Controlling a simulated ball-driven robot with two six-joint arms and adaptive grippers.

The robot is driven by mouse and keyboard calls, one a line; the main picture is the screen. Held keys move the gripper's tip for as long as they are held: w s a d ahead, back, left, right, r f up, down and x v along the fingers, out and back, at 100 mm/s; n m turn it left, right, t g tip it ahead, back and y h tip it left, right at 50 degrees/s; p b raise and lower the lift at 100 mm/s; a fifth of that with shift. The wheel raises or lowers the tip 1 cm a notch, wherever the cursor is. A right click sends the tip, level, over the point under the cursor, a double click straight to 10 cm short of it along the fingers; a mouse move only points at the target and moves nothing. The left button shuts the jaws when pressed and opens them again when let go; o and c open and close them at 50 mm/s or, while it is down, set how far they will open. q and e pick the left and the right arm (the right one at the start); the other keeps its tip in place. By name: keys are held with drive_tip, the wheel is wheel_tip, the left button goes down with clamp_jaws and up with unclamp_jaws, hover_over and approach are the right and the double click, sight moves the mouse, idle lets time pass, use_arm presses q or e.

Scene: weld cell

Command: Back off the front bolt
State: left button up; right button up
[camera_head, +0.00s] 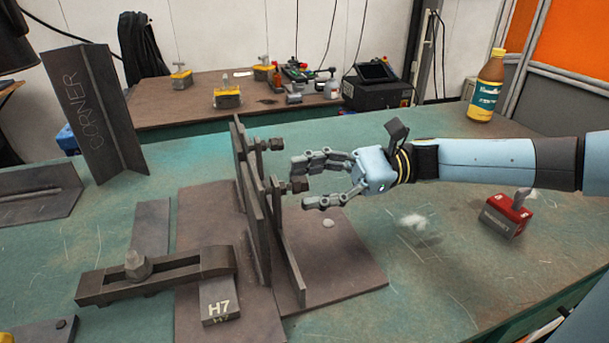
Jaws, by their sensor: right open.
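The front bolt (298,185) is a dark bolt sticking out to the right from an upright steel plate (252,205). A second bolt (273,144) sticks out the same way farther back. My right gripper (300,184) comes in from the right and is open. In the picture its fingertips lie above and below the front bolt's head, with the head between them at the left end of the fingers. I cannot tell whether the fingers touch the bolt. My left gripper is not in view.
A slotted clamp bar (195,262) with a block marked H7 (219,300) stands front left. A tall angle marked CORNER (85,115) stands at left. A red magnet block (505,215) and a yellow bottle (486,88) stand at right.

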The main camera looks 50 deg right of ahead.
drive_tip(key=v, duration=1.1)
drive_tip(key=shift+w+r, duration=0.1)
